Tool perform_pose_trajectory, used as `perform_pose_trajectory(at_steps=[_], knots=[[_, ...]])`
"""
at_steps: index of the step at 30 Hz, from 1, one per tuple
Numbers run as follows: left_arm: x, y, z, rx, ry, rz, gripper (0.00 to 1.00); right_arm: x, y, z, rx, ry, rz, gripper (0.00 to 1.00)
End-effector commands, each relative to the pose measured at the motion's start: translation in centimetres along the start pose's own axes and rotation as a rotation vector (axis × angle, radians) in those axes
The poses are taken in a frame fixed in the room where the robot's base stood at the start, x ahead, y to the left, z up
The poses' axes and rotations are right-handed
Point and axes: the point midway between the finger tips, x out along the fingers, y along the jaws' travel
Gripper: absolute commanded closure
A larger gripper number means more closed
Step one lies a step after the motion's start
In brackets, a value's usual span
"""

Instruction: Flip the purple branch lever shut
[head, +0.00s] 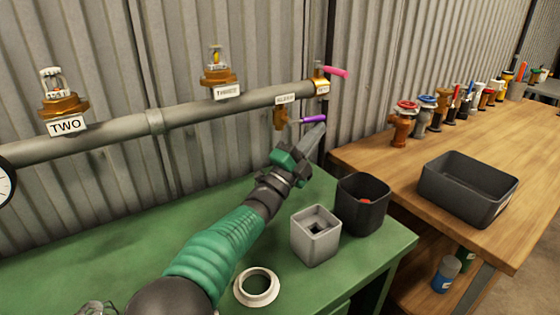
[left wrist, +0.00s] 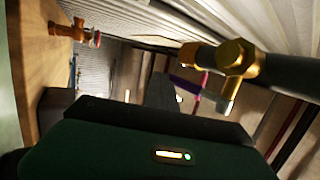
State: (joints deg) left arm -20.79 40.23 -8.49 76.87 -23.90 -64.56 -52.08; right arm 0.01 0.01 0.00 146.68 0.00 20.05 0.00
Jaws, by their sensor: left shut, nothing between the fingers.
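The purple lever (head: 310,119) points right from the small brass branch valve (head: 281,118) under the grey pipe (head: 180,115). It lies roughly level in the head view. In the left wrist view a purple strip (left wrist: 197,104) shows beyond the fingers, beside a brass fitting (left wrist: 238,57). My right gripper is in neither view.
A pink lever (head: 337,72) sits at the pipe's end. A grey square block (head: 315,240), a black bin (head: 350,215) and a white ring (head: 257,288) stand on the green bench (head: 120,245). Several valves and a dark tray (head: 455,205) are on the wooden bench.

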Motion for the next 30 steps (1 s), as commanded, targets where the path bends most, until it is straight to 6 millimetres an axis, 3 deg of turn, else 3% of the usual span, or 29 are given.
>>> perform_pose_trajectory(at_steps=[22, 26, 30], knots=[[0.2, -0.3, -0.1, 0.000, 0.002, 0.001, 1.00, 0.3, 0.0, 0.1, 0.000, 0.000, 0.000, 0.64], [-0.9, -0.4, 0.0, 0.000, -0.001, 0.003, 1.00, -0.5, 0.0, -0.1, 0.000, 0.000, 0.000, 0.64], [-3.6, -2.2, -0.2, 0.000, -0.001, 0.002, 1.00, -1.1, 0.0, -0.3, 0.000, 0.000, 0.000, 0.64]])
